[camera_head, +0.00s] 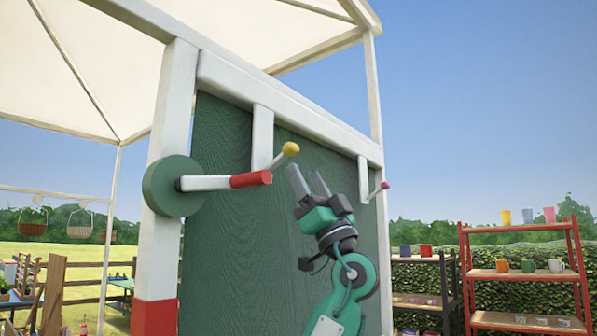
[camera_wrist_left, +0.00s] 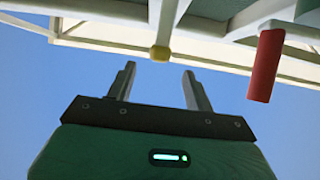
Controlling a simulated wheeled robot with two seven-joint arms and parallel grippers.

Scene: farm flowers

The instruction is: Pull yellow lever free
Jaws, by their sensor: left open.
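The yellow lever (camera_head: 291,149) is a short white rod with a yellow knob, sticking out from a white post on the green wall panel. In the left wrist view its yellow knob (camera_wrist_left: 160,53) shows beyond the fingertips, between their lines and clear of them. My left gripper (camera_head: 306,178) is open and empty, pointing up, just below and right of the knob in the head view. The gripper's two fingers (camera_wrist_left: 160,80) also show in the left wrist view. My right gripper is not in view.
A red-gripped crank (camera_head: 251,180) on a green disc (camera_head: 168,186) juts out left of the yellow lever; its red grip (camera_wrist_left: 265,65) also shows in the wrist view. A pink-knobbed lever (camera_head: 385,185) is to the right. A red shelf (camera_head: 540,277) with cups stands at right.

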